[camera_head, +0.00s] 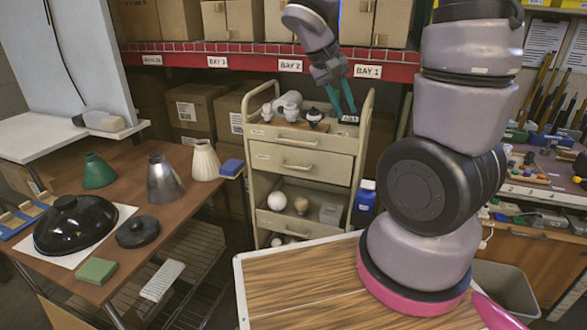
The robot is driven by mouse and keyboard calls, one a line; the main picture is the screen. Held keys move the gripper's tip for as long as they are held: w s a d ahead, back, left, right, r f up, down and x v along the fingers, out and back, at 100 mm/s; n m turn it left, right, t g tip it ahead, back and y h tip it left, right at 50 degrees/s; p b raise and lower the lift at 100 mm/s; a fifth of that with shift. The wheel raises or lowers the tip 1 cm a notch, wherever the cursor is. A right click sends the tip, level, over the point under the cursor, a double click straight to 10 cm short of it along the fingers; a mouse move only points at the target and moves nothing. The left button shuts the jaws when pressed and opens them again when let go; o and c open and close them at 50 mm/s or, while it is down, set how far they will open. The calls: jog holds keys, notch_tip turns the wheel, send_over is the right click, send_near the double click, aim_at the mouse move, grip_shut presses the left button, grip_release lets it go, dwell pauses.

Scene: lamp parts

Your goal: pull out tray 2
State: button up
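A beige cart (364,150) stands in the middle with several stacked trays. The upper tray front (325,140) and the one below it (330,168) each have a bar handle and look closed. A lower tray (320,229) shows its contents: a white globe (278,195), a beige ball (301,205) and a clear box (330,213). The tray labels are too small to read, so I cannot tell which is tray 2. My gripper (345,112) is above the right end of the cart top, its teal fingers apart and empty. It appears clear of the handles.
A brown table (128,180) at left holds lamp shades and a black dome (75,225). A wood-topped surface (300,280) lies in front of the cart. Lamp parts sit on the cart top. A blue bottle (366,196) and a workbench (545,190) are at right.

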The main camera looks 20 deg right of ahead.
jog(key=w+f+n+h, duration=0.2)
jog(key=w+f+h, duration=0.2)
jog(key=w+f, duration=0.25)
jog(key=n+t, duration=1.2)
send_near(293, 167)
jog(key=shift+y, duration=0.3)
jog(key=x, duration=1)
jog(key=shift+w+d, duration=0.15)
jog(key=shift+d, duration=0.15)
grip_shut()
